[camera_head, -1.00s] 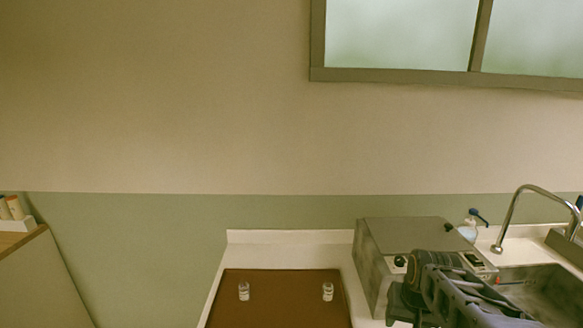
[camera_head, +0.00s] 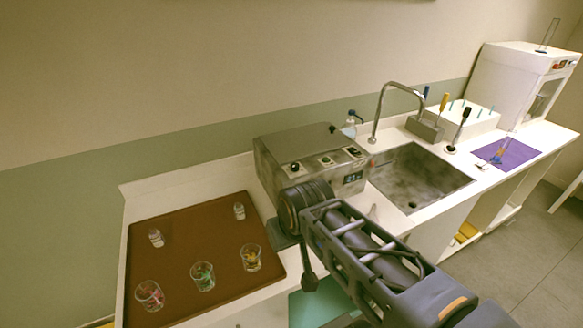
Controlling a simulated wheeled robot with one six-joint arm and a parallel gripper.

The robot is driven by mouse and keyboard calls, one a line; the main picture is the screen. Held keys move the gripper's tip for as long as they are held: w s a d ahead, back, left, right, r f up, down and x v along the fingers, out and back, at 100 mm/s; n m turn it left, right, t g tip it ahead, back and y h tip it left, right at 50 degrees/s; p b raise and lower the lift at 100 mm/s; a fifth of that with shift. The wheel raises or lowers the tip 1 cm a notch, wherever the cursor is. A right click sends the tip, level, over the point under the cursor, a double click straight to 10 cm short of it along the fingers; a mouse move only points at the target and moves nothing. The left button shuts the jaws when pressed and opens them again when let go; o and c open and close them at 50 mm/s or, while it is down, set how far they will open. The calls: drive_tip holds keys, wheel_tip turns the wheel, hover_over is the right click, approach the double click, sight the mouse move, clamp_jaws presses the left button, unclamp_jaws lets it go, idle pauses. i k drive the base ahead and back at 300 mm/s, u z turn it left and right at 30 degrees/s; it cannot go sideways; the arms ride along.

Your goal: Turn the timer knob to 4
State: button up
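A grey box-shaped machine (camera_head: 270,158) stands on the white counter. A round black knob (camera_head: 295,168) sits at the left of its sloped front panel, with smaller controls to the right and a small dark display (camera_head: 353,177) lower on the front. I cannot read any marks around the knob, or tell for sure that it is the timer knob. My arm comes in from the lower right, and its dark wrist is in front of the machine, below the knob in the picture. My gripper (camera_head: 287,241) is at this arm end, near the brown tray's right edge; its fingers cannot be made out.
A brown tray (camera_head: 190,225) on the left holds several small glasses and bottles. A sink (camera_head: 415,175) with a curved tap (camera_head: 385,105) lies right of the machine.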

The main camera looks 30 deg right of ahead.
sight(294, 166)
drive_tip(key=k, duration=1.1)
drive_tip(key=z, duration=0.8)
drive_tip(key=i, duration=1.2)
drive_tip(key=u, duration=0.8)
